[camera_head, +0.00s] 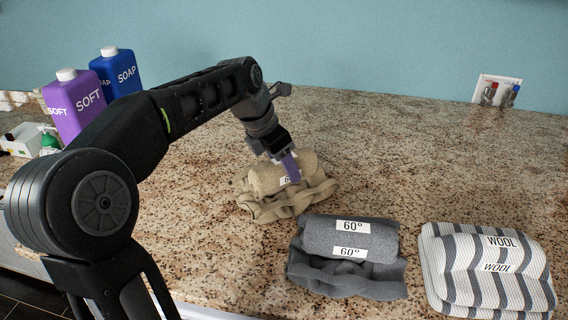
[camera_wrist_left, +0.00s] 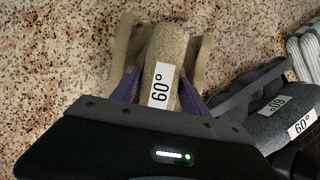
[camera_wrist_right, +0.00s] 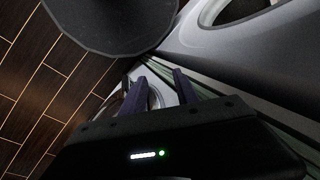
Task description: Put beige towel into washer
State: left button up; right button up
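The beige towel (camera_head: 262,180), folded and rolled with a 60° label, lies on the counter in the head view. It also shows in the left wrist view (camera_wrist_left: 165,50). My left gripper (camera_head: 290,165) is down at this towel, its purple fingers open on either side of the roll. I cannot tell whether they touch it. My right gripper (camera_wrist_right: 160,80) is open and empty, low down beside pale machine fronts. A pale grey appliance with a round opening (camera_wrist_right: 215,35), possibly the washer, shows at the upper right of the right wrist view.
A grey towel (camera_head: 345,240) labelled 60° lies just right of the beige one, and a striped wool towel (camera_head: 485,265) further right. A purple SOFT bottle (camera_head: 75,105) and a blue SOAP bottle (camera_head: 118,72) stand back left. The back middle counter (camera_head: 390,130) is clear.

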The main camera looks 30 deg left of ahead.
pick_arm(q)
jog(key=o, duration=0.4)
jog(key=shift+b+v, duration=0.5)
jog(key=shift+v, duration=3.35)
